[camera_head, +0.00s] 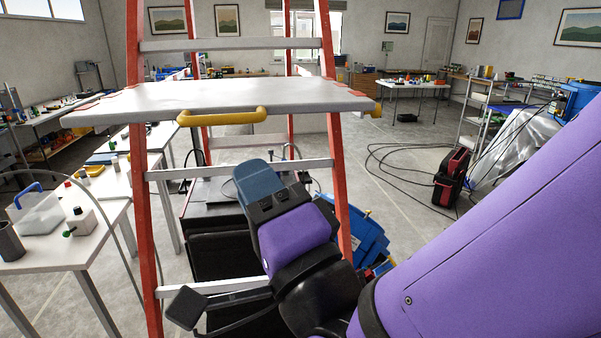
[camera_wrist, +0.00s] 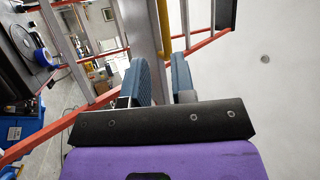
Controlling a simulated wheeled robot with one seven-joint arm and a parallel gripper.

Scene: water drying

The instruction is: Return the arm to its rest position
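My arm has purple and black links and reaches in from the lower right in the head view. My gripper (camera_head: 255,172) has blue finger pads and points up and away, in front of the red stepladder (camera_head: 144,210) and below its grey top platform (camera_head: 225,96). In the wrist view the two fingers of my gripper (camera_wrist: 160,75) stand apart with a gap between them. Nothing is held in that gap. The ladder's platform and rails show beyond the fingers, turned sideways. My gripper's underside is hidden in the head view.
A yellow handle (camera_head: 222,116) sits on the platform's front edge. A white table (camera_head: 95,225) with containers stands at the left. Dark equipment and a blue crate (camera_head: 362,240) lie behind my arm. A red and black case (camera_head: 451,178) and loose cables are on the open floor at right.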

